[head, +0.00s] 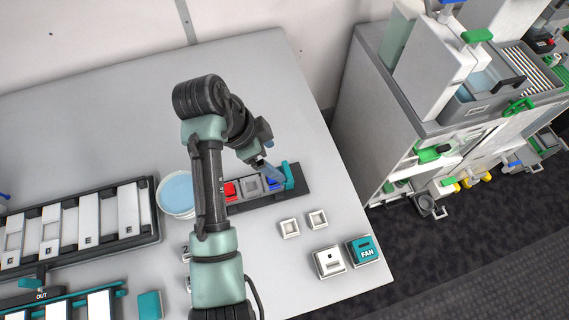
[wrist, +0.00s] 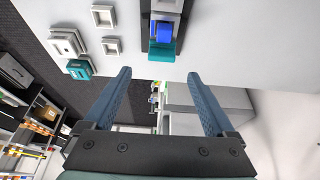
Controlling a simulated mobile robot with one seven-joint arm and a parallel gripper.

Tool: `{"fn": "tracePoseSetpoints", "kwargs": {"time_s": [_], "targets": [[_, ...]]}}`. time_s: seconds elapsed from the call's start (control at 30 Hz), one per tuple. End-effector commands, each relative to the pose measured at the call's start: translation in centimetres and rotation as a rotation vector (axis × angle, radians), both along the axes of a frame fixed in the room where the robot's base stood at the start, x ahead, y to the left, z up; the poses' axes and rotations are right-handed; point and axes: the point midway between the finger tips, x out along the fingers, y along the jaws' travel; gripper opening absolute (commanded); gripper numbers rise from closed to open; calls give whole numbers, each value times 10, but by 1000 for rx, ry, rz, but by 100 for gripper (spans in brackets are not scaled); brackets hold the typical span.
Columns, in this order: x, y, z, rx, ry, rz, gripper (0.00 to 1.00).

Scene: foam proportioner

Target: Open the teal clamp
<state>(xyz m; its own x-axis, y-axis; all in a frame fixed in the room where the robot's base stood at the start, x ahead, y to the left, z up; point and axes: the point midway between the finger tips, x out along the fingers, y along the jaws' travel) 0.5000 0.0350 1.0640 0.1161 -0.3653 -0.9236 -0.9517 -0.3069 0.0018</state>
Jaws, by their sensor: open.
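The teal clamp (head: 289,175) stands at the right end of a dark strip on the grey table. A blue block (head: 273,183) sits just left of it in the head view. In the wrist view the teal clamp (wrist: 162,50) lies past my fingertips, roughly centred between them, with the blue block (wrist: 164,32) behind it. My gripper (head: 272,173) is open, close to the clamp and blue block in the head view. In the wrist view my gripper (wrist: 159,73) has its two blue fingers spread wide with nothing between them. Whether a finger touches the clamp cannot be told.
The dark strip (head: 304,180) also carries a red block (head: 229,190) and a grey square (head: 251,186). Small white squares (head: 289,228) and a teal FAN block (head: 363,251) lie nearer the front. A round light-blue dish (head: 176,192) stands left of my arm. The table's right edge is close.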

Motion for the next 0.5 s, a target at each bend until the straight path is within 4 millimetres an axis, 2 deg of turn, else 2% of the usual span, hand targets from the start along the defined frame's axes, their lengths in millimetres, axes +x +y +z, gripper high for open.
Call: {"fn": "tracePoseSetpoints", "kwargs": {"time_s": [0.1,0.3,0.5], "targets": [[2,-10,-22,1,4,-1,90],[7,-22,-53,1,2,1,90],[9,-27,-68,2,-1,1,90]]}}
